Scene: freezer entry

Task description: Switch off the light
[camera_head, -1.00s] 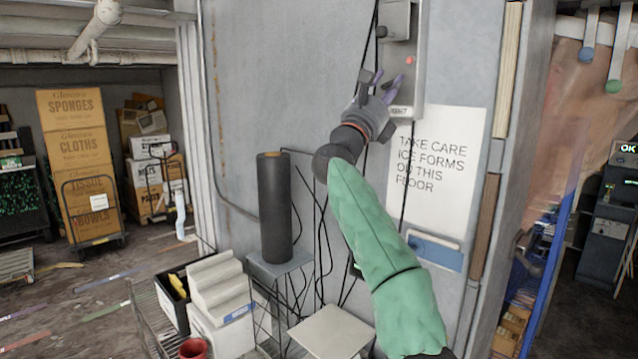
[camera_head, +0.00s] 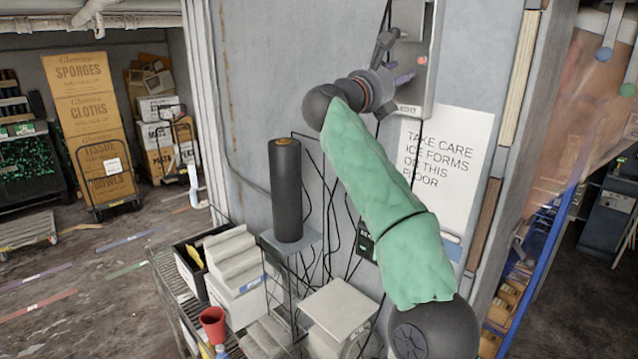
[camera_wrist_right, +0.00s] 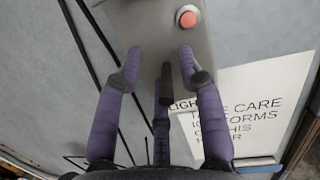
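A grey metal switch box (camera_head: 412,88) is mounted on the wall, with a label at its bottom that seems to read LIGHT. A small red button (camera_head: 422,60) sits on its face; it also shows in the right wrist view (camera_wrist_right: 187,18). In the right wrist view the open fingers (camera_wrist_right: 160,58) point up at the lower box face, below and left of the button. Contact cannot be told. My left gripper is out of view.
A white ice-warning sign (camera_head: 446,165) is on the wall right of the box. Dark cables hang beside it. Open floor lies left.

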